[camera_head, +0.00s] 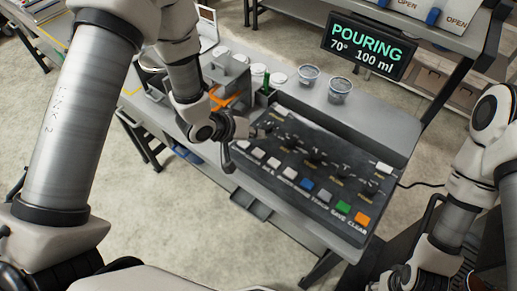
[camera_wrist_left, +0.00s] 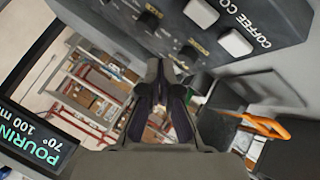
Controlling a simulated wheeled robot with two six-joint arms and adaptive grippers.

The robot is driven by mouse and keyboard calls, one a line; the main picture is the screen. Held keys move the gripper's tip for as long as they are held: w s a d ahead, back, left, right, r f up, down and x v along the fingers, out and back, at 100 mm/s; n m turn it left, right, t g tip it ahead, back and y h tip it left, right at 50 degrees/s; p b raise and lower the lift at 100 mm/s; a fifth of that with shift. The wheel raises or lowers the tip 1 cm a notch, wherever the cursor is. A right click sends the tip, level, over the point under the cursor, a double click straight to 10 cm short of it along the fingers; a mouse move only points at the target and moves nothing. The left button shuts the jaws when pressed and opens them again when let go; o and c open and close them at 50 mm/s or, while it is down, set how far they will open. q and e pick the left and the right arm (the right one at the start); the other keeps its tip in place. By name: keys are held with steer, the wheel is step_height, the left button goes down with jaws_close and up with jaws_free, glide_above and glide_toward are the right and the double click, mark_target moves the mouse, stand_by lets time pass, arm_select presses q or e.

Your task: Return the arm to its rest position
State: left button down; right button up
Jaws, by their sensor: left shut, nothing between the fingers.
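My left arm comes in from the left in the head view. Its gripper (camera_head: 256,131) hangs over the left end of the dark control panel (camera_head: 300,139). The gripper is shut with nothing held. In the left wrist view the two dark fingers (camera_wrist_left: 160,68) are together and empty, with the panel's buttons and knobs beyond them. I cannot tell whether the fingers touch the panel. My right arm (camera_head: 458,208) is folded at the right edge of the head view, and its gripper is not in view.
A sign (camera_head: 366,46) reading POURING, 70°, 100 ml stands behind the counter (camera_head: 365,115). Two cups (camera_head: 340,90) stand on the counter behind the panel. An orange part (camera_head: 226,100) and grey dispenser blocks (camera_head: 228,72) are close to my left wrist. Open floor (camera_head: 150,225) lies in front.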

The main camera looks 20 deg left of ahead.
arm_select(q)
steer(key=shift+f, duration=0.1)
steer(key=s+a+f+g+y, duration=0.25)
steer(key=s+f, duration=0.25)
steer(key=s, duration=0.4)
steer(key=s+a+f+m+g+y, duration=0.1)
steer(key=s+a+f+g, duration=0.1)
steer(key=s+a+f, duration=0.5)
steer(key=s+f+g+y, duration=0.2)
steer(key=s+f+g, duration=0.15)
steer(key=s, duration=0.85)
step_height(320, 180, down, 12)
steer(key=w+b, duration=0.1)
steer(key=b, duration=1)
steer(key=shift+w+t+b, duration=0.15)
steer(key=shift+t+b, duration=0.15)
steer(key=shift+t, duration=0.1)
steer(key=shift+w+d, duration=0.1)
